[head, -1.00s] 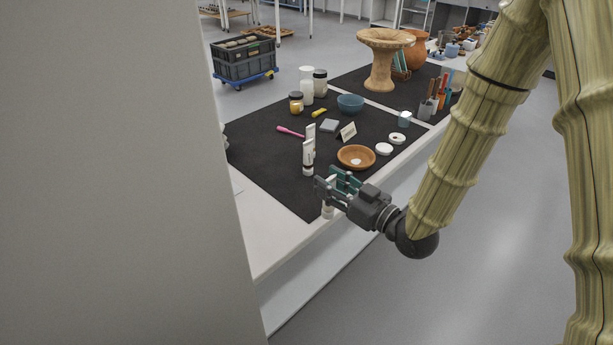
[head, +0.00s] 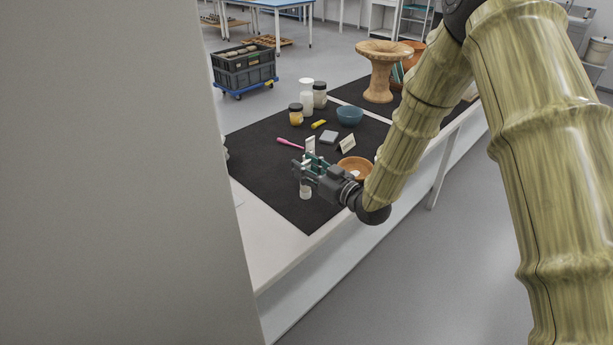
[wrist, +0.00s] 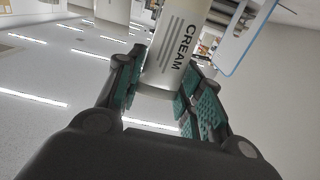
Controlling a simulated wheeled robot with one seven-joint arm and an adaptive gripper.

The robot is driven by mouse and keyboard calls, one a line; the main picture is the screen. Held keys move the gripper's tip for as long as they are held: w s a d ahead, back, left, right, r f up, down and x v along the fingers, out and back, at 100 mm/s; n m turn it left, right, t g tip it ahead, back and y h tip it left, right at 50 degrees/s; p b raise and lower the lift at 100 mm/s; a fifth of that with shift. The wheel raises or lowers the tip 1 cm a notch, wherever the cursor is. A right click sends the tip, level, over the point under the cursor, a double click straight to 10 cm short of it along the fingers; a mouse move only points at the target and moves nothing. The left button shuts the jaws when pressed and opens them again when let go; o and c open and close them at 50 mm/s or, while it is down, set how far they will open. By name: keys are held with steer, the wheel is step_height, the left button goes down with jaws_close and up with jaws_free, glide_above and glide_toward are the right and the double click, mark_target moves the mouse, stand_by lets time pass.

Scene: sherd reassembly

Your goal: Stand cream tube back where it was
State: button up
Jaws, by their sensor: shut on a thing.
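My gripper (head: 308,169) is shut on a white cream tube (wrist: 178,50). The word CREAM shows on the tube between the teal finger pads in the wrist view. In the head view the tube's lower end (head: 305,192) shows below the fingers, over the black mat (head: 268,170) near its front edge. The tube looks roughly upright. I cannot tell whether its base touches the mat. Another white tube (head: 310,144) stands just behind the gripper, partly hidden. The fingers and held tube cover the spot around them.
A brown bowl (head: 352,162) is close to the right of the gripper, partly hidden by my arm. A small card (head: 347,145), a grey block (head: 329,137), a pink tool (head: 290,144) and a blue bowl (head: 349,117) lie farther back. The mat's left part is clear.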

steer(key=shift+f, duration=1.65)
steer(key=shift+f, duration=0.1)
steer(key=o, duration=1)
steer(key=b+v, duration=0.1)
steer(key=v, duration=1.1)
